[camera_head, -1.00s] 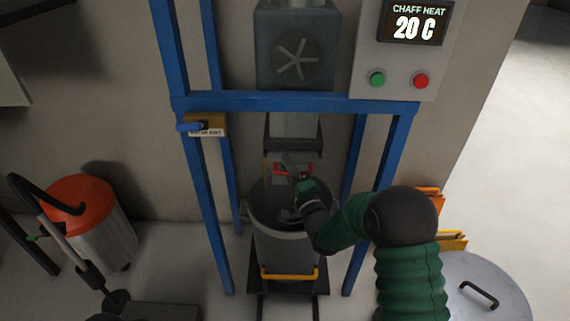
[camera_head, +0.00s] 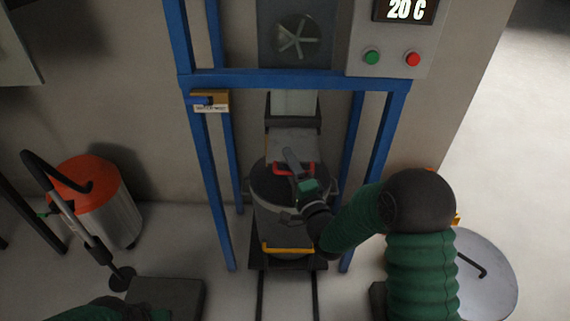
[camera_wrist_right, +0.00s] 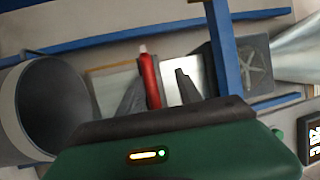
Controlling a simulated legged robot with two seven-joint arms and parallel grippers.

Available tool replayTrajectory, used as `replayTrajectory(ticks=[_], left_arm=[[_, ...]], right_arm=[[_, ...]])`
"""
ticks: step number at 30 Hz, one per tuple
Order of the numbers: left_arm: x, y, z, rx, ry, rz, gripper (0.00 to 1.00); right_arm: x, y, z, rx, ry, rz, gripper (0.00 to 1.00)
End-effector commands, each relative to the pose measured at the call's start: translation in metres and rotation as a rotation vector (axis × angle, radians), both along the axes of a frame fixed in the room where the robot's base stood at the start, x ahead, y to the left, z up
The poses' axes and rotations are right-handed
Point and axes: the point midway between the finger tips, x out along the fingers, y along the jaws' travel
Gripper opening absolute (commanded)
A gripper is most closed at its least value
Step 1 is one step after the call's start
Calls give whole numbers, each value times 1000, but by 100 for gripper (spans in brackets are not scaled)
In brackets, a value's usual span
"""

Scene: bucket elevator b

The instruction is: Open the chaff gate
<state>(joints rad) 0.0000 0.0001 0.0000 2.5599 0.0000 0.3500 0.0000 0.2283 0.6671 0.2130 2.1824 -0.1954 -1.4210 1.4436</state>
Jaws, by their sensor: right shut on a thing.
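The chaff gate (camera_head: 291,143) is a pale grey plate below the chute, with a red handle (camera_head: 282,170) on its front edge. A length of plate shows between the chute's dark rim and the handle. My right gripper (camera_head: 297,172) is at the handle. My left gripper is not in view; only green arm shows at the lower left.
A grey bin (camera_head: 285,228) with a yellow handle stands below the gate inside the blue frame (camera_head: 290,80). A control box (camera_head: 391,58) with green and red buttons hangs at upper right.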

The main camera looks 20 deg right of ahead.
Motion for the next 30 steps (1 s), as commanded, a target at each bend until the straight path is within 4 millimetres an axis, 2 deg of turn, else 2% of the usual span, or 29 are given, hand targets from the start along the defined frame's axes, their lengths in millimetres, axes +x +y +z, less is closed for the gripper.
replayTrajectory(ticks=[23,26,30], left_arm=[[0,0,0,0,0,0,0],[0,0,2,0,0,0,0],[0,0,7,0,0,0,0]], right_arm=[[1,0,-4,2,5,2,34],[-10,-1,-6,2,8,2,34],[-43,-5,-11,3,11,1,34]])
